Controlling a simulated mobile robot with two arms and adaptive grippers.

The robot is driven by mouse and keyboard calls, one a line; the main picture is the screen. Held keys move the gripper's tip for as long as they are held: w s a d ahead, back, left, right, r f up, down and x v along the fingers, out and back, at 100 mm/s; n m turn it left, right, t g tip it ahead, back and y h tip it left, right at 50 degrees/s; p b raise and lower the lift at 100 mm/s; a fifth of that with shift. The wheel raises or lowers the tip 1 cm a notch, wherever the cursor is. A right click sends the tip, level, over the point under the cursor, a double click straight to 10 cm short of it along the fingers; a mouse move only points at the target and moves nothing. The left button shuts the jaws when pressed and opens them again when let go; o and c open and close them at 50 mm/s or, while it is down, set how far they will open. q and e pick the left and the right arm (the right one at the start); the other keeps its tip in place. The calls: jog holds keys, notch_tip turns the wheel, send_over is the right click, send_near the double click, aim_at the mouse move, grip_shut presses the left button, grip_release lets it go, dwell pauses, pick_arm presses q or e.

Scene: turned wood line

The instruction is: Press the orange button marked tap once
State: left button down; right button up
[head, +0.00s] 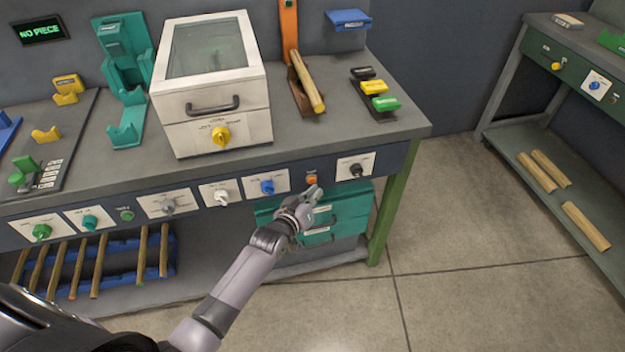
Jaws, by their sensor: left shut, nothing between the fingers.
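The orange button (311,180) is a small round button on the front panel of the workbench, between the blue knob and the black knob. Its label is too small to read. My left gripper (312,192) is shut and empty, with its fingertips just below the button in the picture. I cannot tell whether the fingertips touch it. My right gripper is not in view.
On the same panel are a blue knob (267,187) and a black knob (356,169). Teal drawers (345,208) sit below. A white box with a window (212,85) stands on the bench.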

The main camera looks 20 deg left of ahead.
pick_arm(q)
jog(key=s+d+p, duration=0.1)
jog(key=s, duration=0.1)
jog(key=s+d+p, duration=0.1)
jog(key=s+p, duration=0.1)
jog(key=shift+d, duration=0.4)
jog(key=shift+s+f, duration=0.1)
dwell(0.7)
jog(key=s+a+f+m+g, duration=0.1)
jog(key=s+f+g, duration=0.2)
jog(key=s+f, duration=0.75)
jog(key=s+a+f+m+g, duration=0.1)
jog(key=s+f+m+g, duration=0.15)
jog(key=s+f, duration=0.75)
jog(key=s+a+f+g, duration=0.1)
jog(key=s+f+g, duration=0.1)
jog(key=s+f, duration=0.3)
jog(key=s+a+f+m+g+y, duration=0.1)
jog(key=s+f, duration=0.4)
jog(key=s, duration=0.9)
jog(key=s+a+f+m+g+y, duration=0.1)
jog(key=s+a+f+g, duration=0.2)
jog(key=s, duration=0.6)
notch_tip(320, 180, down, 3)
jog(key=shift+s+g, duration=0.15)
jog(key=shift+g, duration=0.8)
